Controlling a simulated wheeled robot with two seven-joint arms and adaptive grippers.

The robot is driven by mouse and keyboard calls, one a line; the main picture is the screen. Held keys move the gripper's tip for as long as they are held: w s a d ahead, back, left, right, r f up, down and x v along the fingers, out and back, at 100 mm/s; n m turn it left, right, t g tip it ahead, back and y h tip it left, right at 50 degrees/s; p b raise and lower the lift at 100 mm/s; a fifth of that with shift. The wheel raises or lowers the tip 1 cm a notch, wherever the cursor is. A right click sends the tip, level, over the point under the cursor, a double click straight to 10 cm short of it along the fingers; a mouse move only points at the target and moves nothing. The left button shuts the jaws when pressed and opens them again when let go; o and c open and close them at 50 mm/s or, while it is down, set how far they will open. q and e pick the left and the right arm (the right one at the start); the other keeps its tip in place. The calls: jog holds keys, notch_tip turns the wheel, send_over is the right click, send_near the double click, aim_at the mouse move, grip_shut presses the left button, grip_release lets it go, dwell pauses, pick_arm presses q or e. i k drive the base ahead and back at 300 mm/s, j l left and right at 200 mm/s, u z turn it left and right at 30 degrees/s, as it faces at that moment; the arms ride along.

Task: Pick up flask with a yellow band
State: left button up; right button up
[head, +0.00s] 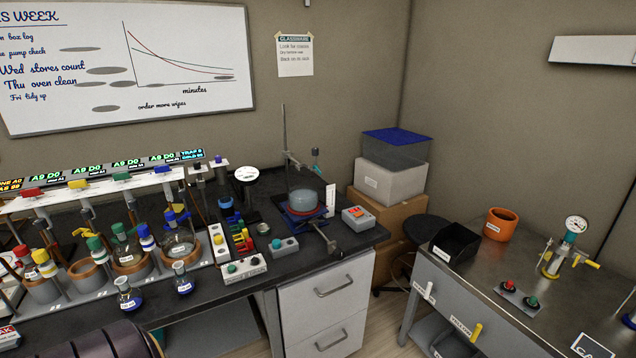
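Two small conical flasks with blue liquid stand upright on the dark bench at the left: one flask (129,298) at the front and a second flask (183,283) to its right. Behind them, round glass flasks sit in grey and brown holders, including a clear flask (179,246) and a green-capped flask (124,246). A white-and-yellow-topped piece (44,262) stands at a holder further left. The flasks are too small for me to tell which one carries a yellow band.
A white block with colored knobs (244,268) and a stirrer stand with a beaker (303,201) occupy the bench's right part. Drawers (330,292) are below. A separate grey table at right holds a black bin (455,243), an orange pot (500,224) and a gauge valve (558,258).

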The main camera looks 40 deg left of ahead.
aim_at(129, 299)
jog(key=u, duration=2.7)
